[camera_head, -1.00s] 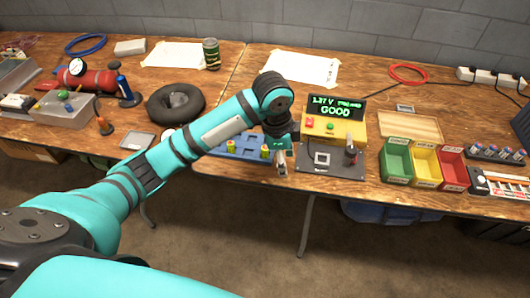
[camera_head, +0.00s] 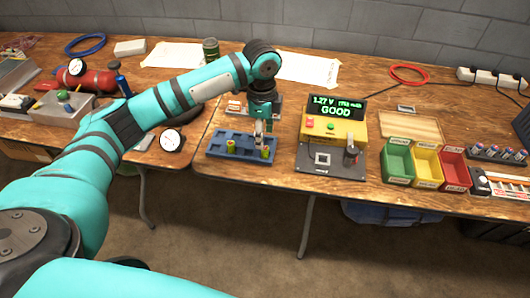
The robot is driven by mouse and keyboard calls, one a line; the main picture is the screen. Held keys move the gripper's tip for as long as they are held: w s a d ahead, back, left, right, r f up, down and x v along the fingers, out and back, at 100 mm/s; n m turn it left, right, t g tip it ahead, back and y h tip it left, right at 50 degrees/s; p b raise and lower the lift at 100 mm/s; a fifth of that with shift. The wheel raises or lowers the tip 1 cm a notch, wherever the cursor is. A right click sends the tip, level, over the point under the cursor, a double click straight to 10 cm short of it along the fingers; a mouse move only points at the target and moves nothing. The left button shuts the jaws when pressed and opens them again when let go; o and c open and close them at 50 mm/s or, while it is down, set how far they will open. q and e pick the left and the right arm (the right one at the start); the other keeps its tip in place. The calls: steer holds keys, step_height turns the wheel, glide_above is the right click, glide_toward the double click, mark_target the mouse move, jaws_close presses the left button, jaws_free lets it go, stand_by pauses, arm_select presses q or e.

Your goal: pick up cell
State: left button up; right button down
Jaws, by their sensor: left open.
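One cell (camera_head: 230,145) stands upright at the tray's left side. The other cell (camera_head: 265,153) stands at its right side. My left gripper (camera_head: 260,140) points down over the right part of the tray, open, its fingertips close to the right cell. I cannot tell whether they touch or surround it. A yellow tester (camera_head: 350,131) to the right shows "1.27 V" and "GOOD" on its screen. My right gripper is not in view.
The tester's dark plate (camera_head: 318,174) lies right of the tray. Green (camera_head: 397,165), yellow (camera_head: 426,168) and red (camera_head: 454,171) bins stand further right. A rack with several cells (camera_head: 495,152) is at the far right. A round gauge (camera_head: 172,141) sits left of the tray.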

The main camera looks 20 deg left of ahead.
mark_target(265, 148)
arm_select(q)
steer(key=shift+w+d+f, duration=0.15)
steer(key=shift+f, duration=1.6)
steer(key=shift+w+d+f, duration=0.1)
steer(key=shift+w+f, duration=0.05)
steer(key=shift+f, duration=1.55)
jaws_close()
